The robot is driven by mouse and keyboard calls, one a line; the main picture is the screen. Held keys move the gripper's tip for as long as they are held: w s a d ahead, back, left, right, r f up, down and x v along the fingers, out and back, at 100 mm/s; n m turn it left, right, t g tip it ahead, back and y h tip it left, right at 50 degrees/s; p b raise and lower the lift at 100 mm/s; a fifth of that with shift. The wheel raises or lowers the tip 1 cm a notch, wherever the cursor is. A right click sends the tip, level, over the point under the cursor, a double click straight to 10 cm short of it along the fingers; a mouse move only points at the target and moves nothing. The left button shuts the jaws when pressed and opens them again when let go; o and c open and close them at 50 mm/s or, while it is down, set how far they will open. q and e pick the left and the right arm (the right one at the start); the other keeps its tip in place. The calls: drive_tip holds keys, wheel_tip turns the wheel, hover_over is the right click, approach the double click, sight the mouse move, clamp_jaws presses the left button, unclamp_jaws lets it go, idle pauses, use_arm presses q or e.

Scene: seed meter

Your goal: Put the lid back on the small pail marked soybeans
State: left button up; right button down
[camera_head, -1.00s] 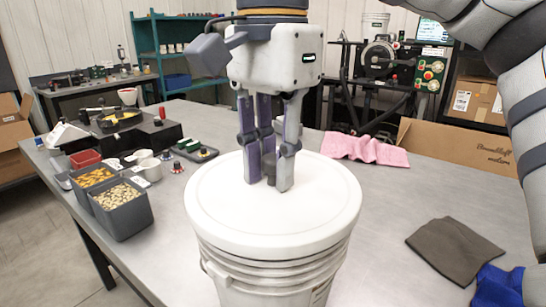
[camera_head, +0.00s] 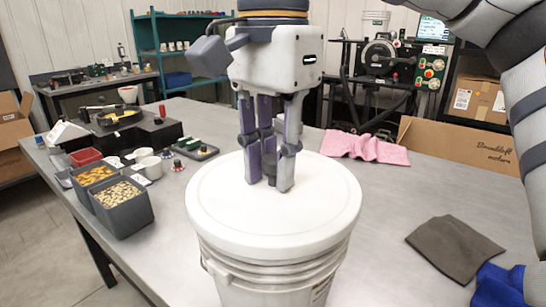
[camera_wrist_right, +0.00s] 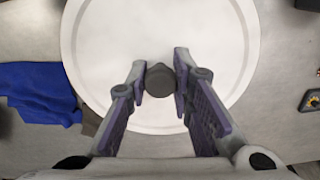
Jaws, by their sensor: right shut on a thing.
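A white lid (camera_head: 220,205) lies level across the top of a white ribbed pail (camera_head: 265,284) at the front of the table. It shows as a large white disc in the right wrist view (camera_wrist_right: 215,35). My right gripper (camera_head: 270,183) points straight down at the lid's middle and is shut on the dark lid knob (camera_wrist_right: 160,80). I cannot tell whether the lid is pressed fully home on the rim. No soybean marking can be read on the pail's visible side. My left gripper is not in view.
Grey bins of beans (camera_head: 122,207) and corn (camera_head: 95,177) stand at the left edge, with cups and small parts beyond. A pink cloth (camera_head: 365,148), a dark folded cloth (camera_head: 453,247) and a blue cloth (camera_head: 498,288) lie right. The table between them and the pail is clear.

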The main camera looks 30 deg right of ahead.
idle(0.3)
drive_tip(key=c, duration=0.9)
unclamp_jaws()
drive_tip(key=shift+o, duration=0.2)
drive_tip(key=shift+r, duration=3.5)
clamp_jaws()
drive_tip(key=shift+f, duration=0.4)
drive_tip(key=shift+f, duration=2.4)
